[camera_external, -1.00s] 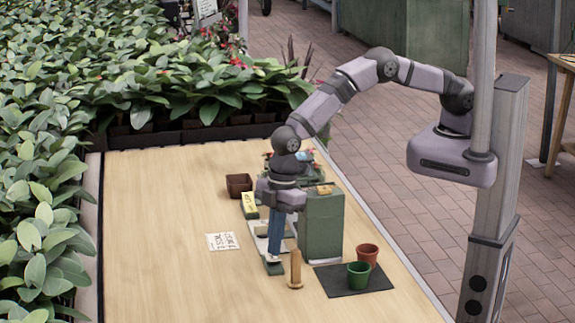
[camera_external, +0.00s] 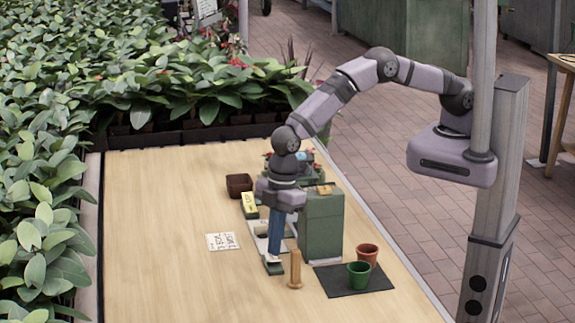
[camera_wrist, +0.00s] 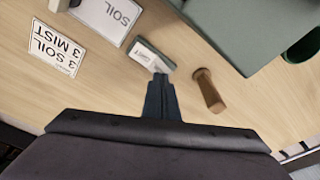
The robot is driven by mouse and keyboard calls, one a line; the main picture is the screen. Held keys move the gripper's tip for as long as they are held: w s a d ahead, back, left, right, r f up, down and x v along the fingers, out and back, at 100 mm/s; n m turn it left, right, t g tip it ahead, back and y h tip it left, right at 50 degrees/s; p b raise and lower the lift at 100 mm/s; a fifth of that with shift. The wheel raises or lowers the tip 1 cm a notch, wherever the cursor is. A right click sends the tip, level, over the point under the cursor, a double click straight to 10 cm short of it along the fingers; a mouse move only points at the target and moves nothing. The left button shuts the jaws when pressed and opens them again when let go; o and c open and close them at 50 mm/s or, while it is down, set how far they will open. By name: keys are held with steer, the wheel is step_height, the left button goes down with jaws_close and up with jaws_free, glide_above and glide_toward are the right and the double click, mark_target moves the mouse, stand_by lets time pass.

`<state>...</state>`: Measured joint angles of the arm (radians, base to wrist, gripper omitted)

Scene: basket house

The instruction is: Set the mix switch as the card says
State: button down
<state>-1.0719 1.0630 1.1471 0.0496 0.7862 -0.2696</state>
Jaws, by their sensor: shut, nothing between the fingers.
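The white card (camera_external: 223,241) lies flat on the table; in the wrist view the card (camera_wrist: 56,52) appears to read "3 SOIL 3 MIST", with smaller print below that I cannot read. My gripper (camera_external: 273,256) points down, its fingers shut and empty. In the wrist view my fingertips (camera_wrist: 161,78) are at the near edge of a small green block with a white label (camera_wrist: 152,55); the label's print is partly legible. I cannot tell whether they touch it. The block also shows below the fingers in the external view (camera_external: 273,268). I cannot identify a mix switch for certain.
A white plate marked SOIL (camera_wrist: 108,16) lies beyond the block. A wooden peg (camera_external: 295,268) stands close right of my gripper. A green box (camera_external: 321,225) stands behind it. Green (camera_external: 359,274) and terracotta (camera_external: 367,254) pots stand on a dark mat (camera_external: 335,281). The table's left side is clear.

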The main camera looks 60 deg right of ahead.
steer(key=shift+f+b, duration=0.75)
steer(key=shift+f, duration=0.3)
stand_by(1.1)
steer(key=shift+r, duration=0.1)
steer(key=shift+r+p, duration=2.2)
steer(key=shift+r, duration=1.25)
